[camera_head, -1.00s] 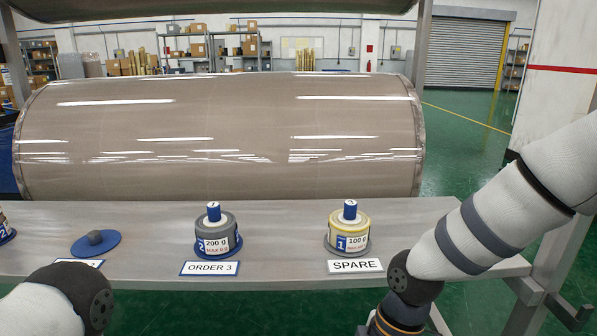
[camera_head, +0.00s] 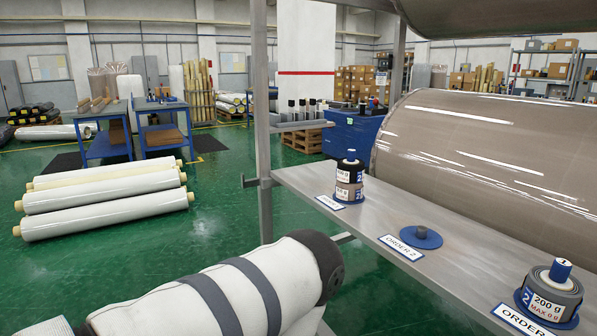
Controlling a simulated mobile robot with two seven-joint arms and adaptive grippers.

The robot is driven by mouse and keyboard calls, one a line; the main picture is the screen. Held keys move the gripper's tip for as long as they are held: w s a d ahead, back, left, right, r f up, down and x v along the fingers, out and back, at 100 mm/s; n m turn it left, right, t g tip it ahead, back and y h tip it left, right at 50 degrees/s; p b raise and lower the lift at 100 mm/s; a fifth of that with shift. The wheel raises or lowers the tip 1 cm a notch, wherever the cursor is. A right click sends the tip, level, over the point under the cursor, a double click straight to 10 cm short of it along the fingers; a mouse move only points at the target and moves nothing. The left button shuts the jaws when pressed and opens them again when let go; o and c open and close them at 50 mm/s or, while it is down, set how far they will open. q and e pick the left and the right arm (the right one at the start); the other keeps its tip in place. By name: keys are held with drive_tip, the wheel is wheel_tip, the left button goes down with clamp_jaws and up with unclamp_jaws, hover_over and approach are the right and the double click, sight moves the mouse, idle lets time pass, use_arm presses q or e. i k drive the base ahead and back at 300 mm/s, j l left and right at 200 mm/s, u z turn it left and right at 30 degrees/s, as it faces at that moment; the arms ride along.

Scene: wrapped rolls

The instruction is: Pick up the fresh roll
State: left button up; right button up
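No thing in view is marked as the fresh roll. Several long white wrapped rolls (camera_head: 105,207) with yellowish core ends lie side by side on the green floor at the left. A very large brown glossy wrapped roll (camera_head: 470,150) fills the right side behind a metal shelf; its right end is out of view. A white and dark arm link of mine crosses the bottom middle. Neither of my grippers is in view.
The metal shelf (camera_head: 385,218) and its upright post (camera_head: 262,130) stand at the right. On it are weight stacks (camera_head: 349,182) (camera_head: 551,293) and an empty blue disc holder (camera_head: 421,238). Blue worktables (camera_head: 165,128) stand farther back. Open green floor lies between.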

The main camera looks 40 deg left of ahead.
sight(349, 169)
drive_tip(key=u, duration=1)
drive_tip(key=i+j+z, duration=0.2)
drive_tip(key=j, duration=0.15)
drive_tip(key=i+j+z, duration=0.2)
drive_tip(key=j, duration=0.15)
drive_tip(key=i+j+z, duration=0.25)
drive_tip(key=j, duration=0.15)
drive_tip(key=j+z, duration=0.2)
drive_tip(key=j, duration=0.2)
drive_tip(key=i+j+z, duration=0.2)
drive_tip(key=j, duration=0.25)
